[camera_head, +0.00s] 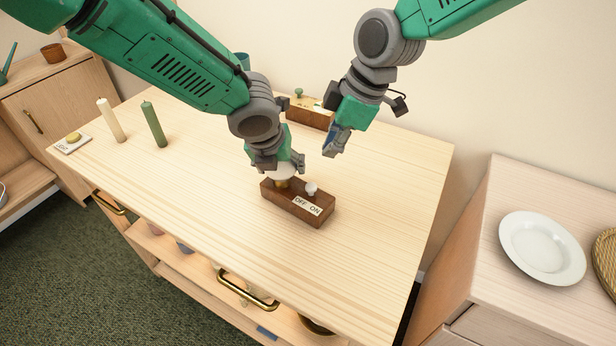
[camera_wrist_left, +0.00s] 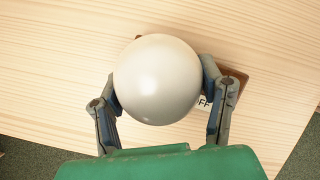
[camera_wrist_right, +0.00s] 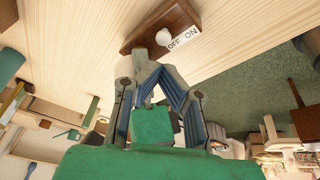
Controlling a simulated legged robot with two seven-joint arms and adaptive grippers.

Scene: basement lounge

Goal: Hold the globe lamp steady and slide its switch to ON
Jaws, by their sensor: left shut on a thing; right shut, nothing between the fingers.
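The globe lamp has a dark wooden base (camera_head: 290,203) with an "OFF ON" label (camera_head: 307,206), on the wooden table. Its white switch knob (camera_head: 311,188) stands on the base by the label; whether it sits at OFF or ON is hard to tell. The pale globe (camera_wrist_left: 158,80) fills the middle of the left wrist view. My left gripper (camera_head: 283,166) is shut on the globe, a finger on each side. My right gripper (camera_head: 332,152) is shut and empty, above the table behind the base. In the right wrist view, its closed fingertips (camera_wrist_right: 152,52) appear just below the knob (camera_wrist_right: 164,37).
Behind my arms is another wooden box (camera_head: 310,113) with a green knob. A cream candle (camera_head: 111,120), a green candle (camera_head: 154,124) and a small labelled block (camera_head: 70,144) stand at the table's left. A white plate (camera_head: 542,248) lies on the right cabinet. The table's right part is clear.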

